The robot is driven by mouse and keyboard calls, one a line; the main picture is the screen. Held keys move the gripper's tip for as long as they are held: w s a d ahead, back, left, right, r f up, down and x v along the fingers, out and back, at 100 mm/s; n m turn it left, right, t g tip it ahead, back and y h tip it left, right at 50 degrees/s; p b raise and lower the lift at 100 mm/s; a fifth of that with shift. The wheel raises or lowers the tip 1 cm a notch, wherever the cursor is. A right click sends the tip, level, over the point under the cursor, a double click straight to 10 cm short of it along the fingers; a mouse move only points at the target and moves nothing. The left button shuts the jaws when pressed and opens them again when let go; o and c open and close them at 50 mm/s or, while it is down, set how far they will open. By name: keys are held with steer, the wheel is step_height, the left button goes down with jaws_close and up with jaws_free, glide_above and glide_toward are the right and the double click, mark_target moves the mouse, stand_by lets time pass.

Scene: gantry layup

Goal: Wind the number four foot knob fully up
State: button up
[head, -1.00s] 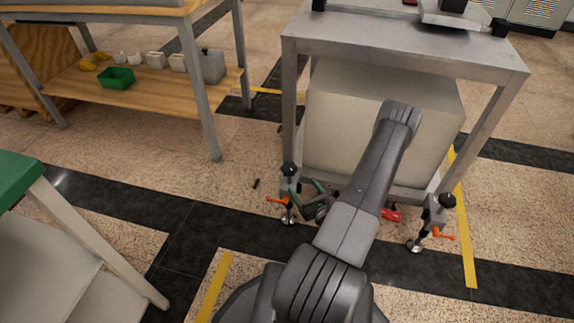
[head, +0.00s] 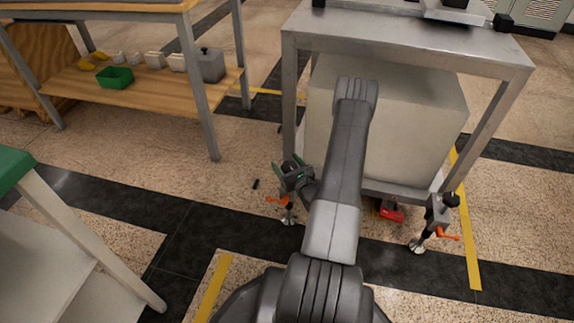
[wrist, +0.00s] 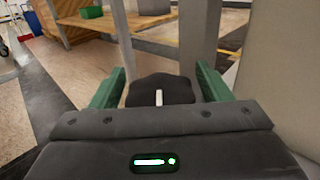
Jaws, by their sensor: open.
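A black lobed foot knob (wrist: 145,92) with a white mark on top sits between the two green fingers of my gripper (wrist: 160,79) in the wrist view. Gaps show on both sides, so the open fingers stand around it without visibly touching. In the head view my gripper (head: 287,165) is at the table's front left foot (head: 288,217), at the knob's height; the gripper partly hides that knob. A similar foot with a black knob (head: 451,200) stands at the front right. I cannot read a number on either foot.
Orange levers (head: 277,200) stick out from the feet. The metal table (head: 410,45) has a large pale block (head: 415,120) beneath it, close to my arm. A red item (head: 390,212) lies on the floor below. Open floor lies to the left.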

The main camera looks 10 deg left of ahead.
steer(key=c, duration=1)
steer(key=shift+y, duration=0.3)
steer(key=n+g+y+b, duration=0.1)
steer(key=n+g, duration=0.1)
steer(key=shift+s+f+g+y+b, duration=0.1)
steer(key=shift+f+g+y+b, duration=0.05)
steer(key=shift+g+y+b, duration=0.2)
steer(key=n+g+y+b, duration=0.1)
steer(key=n+g, duration=0.1)
steer(key=n+g+y+b, duration=0.1)
steer(key=g, duration=0.2)
steer(key=shift+s+a+n+y, duration=0.2)
steer(key=shift+n+y, duration=0.15)
steer(key=shift+n, duration=0.05)
steer(key=n+g, duration=0.1)
steer(key=g, duration=0.1)
steer(key=n+g+b, duration=0.1)
steer(key=n+g, duration=0.1)
steer(key=g, duration=0.1)
steer(key=s+n+g+y, duration=0.1)
steer(key=g, duration=0.1)
steer(key=shift+n, duration=0.4)
steer(key=shift+g, duration=0.45)
